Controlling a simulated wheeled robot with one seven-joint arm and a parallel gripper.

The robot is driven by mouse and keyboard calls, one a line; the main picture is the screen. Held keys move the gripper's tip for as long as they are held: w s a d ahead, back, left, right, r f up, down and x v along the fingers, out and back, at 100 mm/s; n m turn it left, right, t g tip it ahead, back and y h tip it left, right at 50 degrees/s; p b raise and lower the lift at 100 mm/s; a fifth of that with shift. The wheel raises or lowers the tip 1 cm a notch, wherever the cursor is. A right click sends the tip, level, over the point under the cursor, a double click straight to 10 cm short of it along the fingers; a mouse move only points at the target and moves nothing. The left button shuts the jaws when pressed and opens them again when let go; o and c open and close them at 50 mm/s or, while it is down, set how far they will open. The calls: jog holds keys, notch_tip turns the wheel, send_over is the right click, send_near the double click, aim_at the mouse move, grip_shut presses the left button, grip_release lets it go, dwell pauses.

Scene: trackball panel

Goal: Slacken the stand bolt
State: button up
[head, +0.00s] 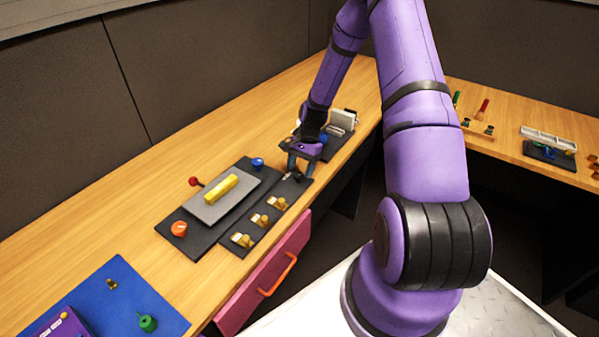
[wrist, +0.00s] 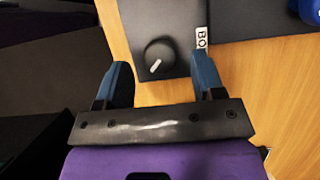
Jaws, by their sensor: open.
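A black round knob (wrist: 158,56) with a white pointer line sits near the end of a dark plate (wrist: 180,15) in the wrist view. A white label beside it shows the letters "BO"; the rest is hidden by a finger. I cannot tell for sure that this knob is the stand bolt. My gripper (wrist: 162,66) is open, with one blue-grey finger on each side of the knob in the picture. I cannot tell whether either finger touches it. In the head view my gripper (head: 299,169) points down over the far end of the dark strip (head: 234,253).
The strip carries several gold switches (head: 260,220). Beside it is a panel with a yellow bar (head: 221,188), an orange knob (head: 179,229), a red knob (head: 194,181) and a blue knob (head: 258,162). A grey device (head: 342,122) stands behind my gripper. A pink drawer (head: 262,280) is below.

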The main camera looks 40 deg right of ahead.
jog(key=shift+x, duration=0.9)
jog(key=c, duration=0.9)
